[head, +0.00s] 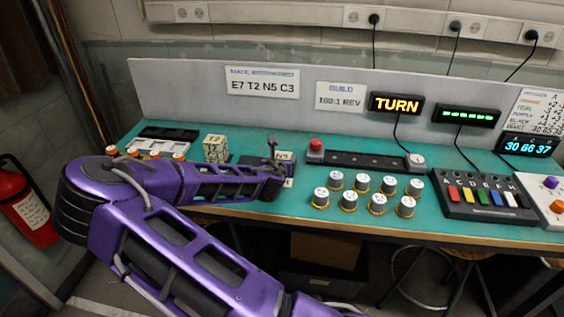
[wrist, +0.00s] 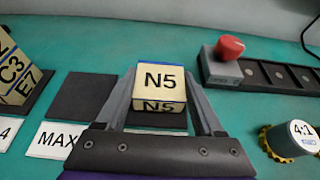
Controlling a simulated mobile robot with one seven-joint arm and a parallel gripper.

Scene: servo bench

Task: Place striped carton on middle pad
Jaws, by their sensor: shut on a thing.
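My gripper (wrist: 160,92) is shut on a cream carton marked N5 (wrist: 160,77) with blue lines along its edges. The carton also shows at the end of my arm in the head view (head: 284,156). Its height over the dark pad (wrist: 146,118) below it is hard to tell. The middle pad (wrist: 82,97) is a bare dark square to the left of the gripper, behind a MAX label (wrist: 58,140). Further left, a stack of cream cartons (wrist: 14,72), marked C3 and E7 on its side, stands on another dark pad (wrist: 42,90). Its top reads T2 in the head view (head: 215,140).
A dark rail with a red knob (wrist: 229,47) lies to the right. Several white-topped knobs (head: 363,184) stand on the teal bench in front of it. A sign (head: 262,83) reads E7 T2 N5 C3. A lit display (head: 397,103) reads TURN.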

